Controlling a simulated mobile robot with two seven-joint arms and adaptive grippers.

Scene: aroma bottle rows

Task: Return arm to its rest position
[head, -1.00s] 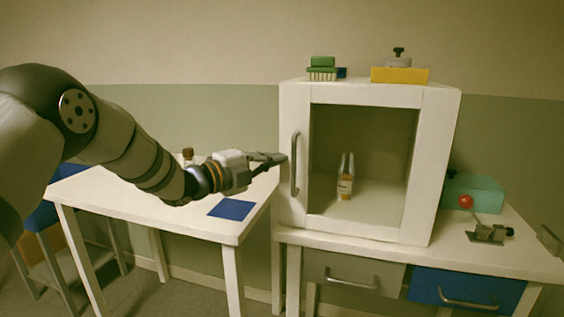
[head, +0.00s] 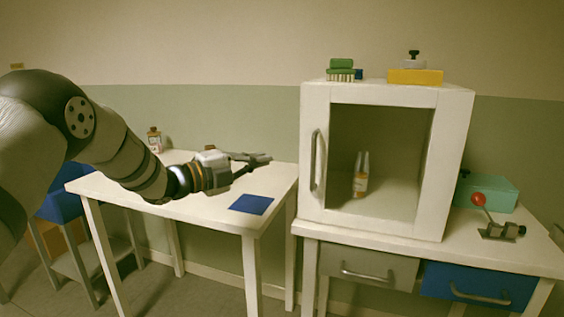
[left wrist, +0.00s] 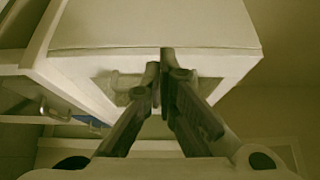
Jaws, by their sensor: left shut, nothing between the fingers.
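My left arm comes in from the left in the head view. Its gripper (head: 262,160) is shut and empty, held above the white table on the left (head: 140,203). It points right, apart from the white cabinet (head: 312,215) and its handle. In the left wrist view the gripper fingers (left wrist: 162,72) meet at the tips with nothing between them, in front of a pale boxy surface. My right gripper is not in view.
A blue mat (head: 251,204) and a bottle (head: 154,141) are on the left table. A yellow box (head: 415,77) and green brush (head: 341,66) are on the cabinet. A red-knobbed lever (head: 479,199) and teal box (head: 497,192) stand right.

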